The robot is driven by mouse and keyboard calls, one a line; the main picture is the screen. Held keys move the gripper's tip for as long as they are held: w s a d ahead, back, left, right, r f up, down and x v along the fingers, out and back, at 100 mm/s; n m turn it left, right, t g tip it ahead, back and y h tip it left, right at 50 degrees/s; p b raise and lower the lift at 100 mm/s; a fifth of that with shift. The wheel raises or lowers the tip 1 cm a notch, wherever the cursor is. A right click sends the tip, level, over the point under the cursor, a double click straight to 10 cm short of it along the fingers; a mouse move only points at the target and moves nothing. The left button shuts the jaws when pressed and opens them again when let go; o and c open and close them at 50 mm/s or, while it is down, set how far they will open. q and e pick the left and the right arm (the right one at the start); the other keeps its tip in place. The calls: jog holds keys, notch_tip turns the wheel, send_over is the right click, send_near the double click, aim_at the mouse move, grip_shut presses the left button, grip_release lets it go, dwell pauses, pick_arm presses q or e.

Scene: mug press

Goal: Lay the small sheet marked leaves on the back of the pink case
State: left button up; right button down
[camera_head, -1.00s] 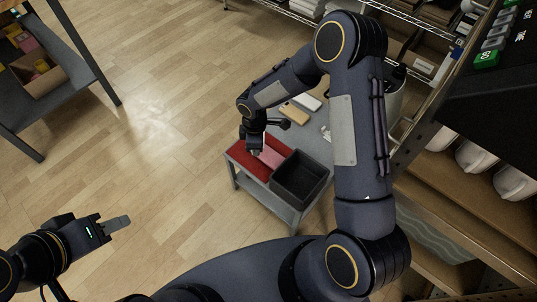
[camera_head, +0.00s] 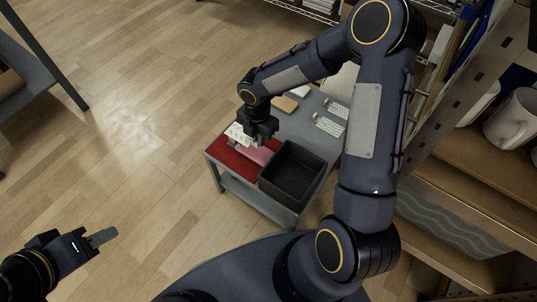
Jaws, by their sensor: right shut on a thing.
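The pink case (camera_head: 257,154) lies on a red mat (camera_head: 228,157) at the left part of a small grey cart. My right gripper (camera_head: 250,143) is just above the case and hides part of it. It is shut on a white sheet with dark marks (camera_head: 237,132), which shows at its left side. The marks are too small to read, and I cannot tell whether the sheet touches the case. My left gripper (camera_head: 103,237) is far from the cart, over the floor at lower left.
A black bin (camera_head: 292,172) stands right of the mat. Other patterned white sheets (camera_head: 328,125) lie behind it on the cart. A tan case (camera_head: 284,104) and a white case (camera_head: 301,91) lie at the cart's back. A shelf with mugs (camera_head: 515,122) is at right.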

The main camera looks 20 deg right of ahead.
jog(key=f, duration=0.1)
jog(key=s+d+f+b, duration=0.1)
jog(key=shift+s+d+f, duration=0.15)
jog(key=shift+d+f, duration=0.15)
jog(key=shift+f, duration=0.05)
jog(key=f, duration=0.1)
jog(key=f+b, duration=0.1)
jog(key=d+f+b, duration=0.1)
jog(key=f, duration=0.1)
jog(key=shift+s, duration=0.4)
jog(key=shift+f, duration=0.1)
jog(key=shift+f, duration=0.2)
jog(key=c, duration=1.8)
grip_release()
jog(key=shift+r, duration=0.15)
